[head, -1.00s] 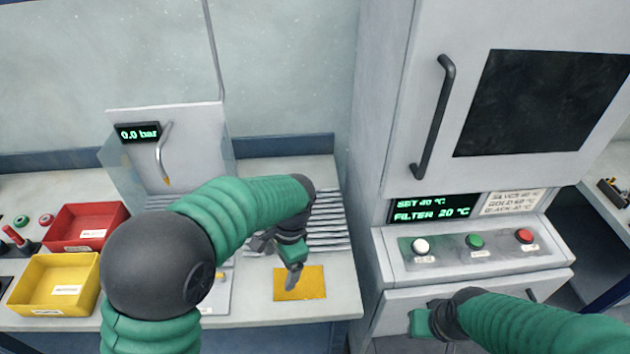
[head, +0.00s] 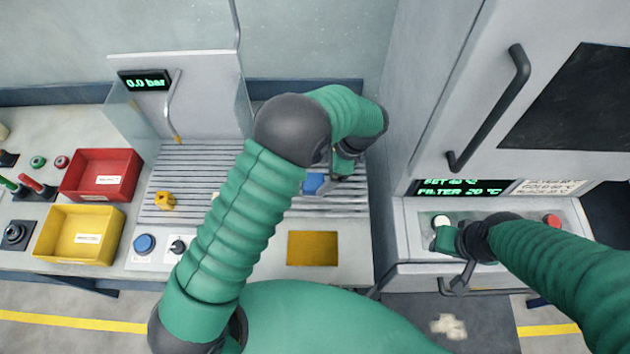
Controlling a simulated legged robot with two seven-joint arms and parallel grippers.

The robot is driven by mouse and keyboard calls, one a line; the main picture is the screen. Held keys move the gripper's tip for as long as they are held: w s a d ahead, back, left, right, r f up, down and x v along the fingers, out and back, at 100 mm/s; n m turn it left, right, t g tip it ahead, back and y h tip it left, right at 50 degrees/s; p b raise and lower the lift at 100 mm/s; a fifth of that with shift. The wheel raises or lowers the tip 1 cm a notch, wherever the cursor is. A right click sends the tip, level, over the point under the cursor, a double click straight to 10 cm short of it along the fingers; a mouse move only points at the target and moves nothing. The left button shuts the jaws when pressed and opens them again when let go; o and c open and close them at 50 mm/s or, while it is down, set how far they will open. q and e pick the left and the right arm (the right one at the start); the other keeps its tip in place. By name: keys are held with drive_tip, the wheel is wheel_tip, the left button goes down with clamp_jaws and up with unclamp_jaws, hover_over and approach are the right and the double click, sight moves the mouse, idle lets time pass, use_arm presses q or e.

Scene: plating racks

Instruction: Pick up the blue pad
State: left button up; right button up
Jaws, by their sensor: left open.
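A small blue pad (head: 313,184) lies on the slatted metal rack at the back of the bench. My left gripper (head: 333,180) is open, low over the rack, right beside the pad on its right. My own arm hides part of the jaws, and I cannot tell whether a finger touches the pad. My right gripper (head: 447,240) is in front of the machine's button panel, far from the pad; its jaw opening is not clear.
A yellow plate (head: 313,248) lies at the bench front. A yellow knob-like piece (head: 165,201) sits on the rack at left. Red (head: 101,175) and yellow (head: 80,234) bins stand further left. The tall cabinet (head: 400,110) closes off the right side.

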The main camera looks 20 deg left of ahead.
sight(314, 181)
use_arm(q)
drive_tip(key=p+x, duration=0.1)
drive_tip(key=x, duration=0.2)
drive_tip(key=a+p+x, duration=0.1)
drive_tip(key=x, duration=0.2)
drive_tip(key=shift+f, duration=0.2)
drive_tip(key=shift+w+d, duration=0.1)
drive_tip(key=shift+d, duration=0.05)
drive_tip(key=shift+c, duration=1.3)
drive_tip(key=c, duration=1.2)
drive_tip(key=shift+c, duration=0.2)
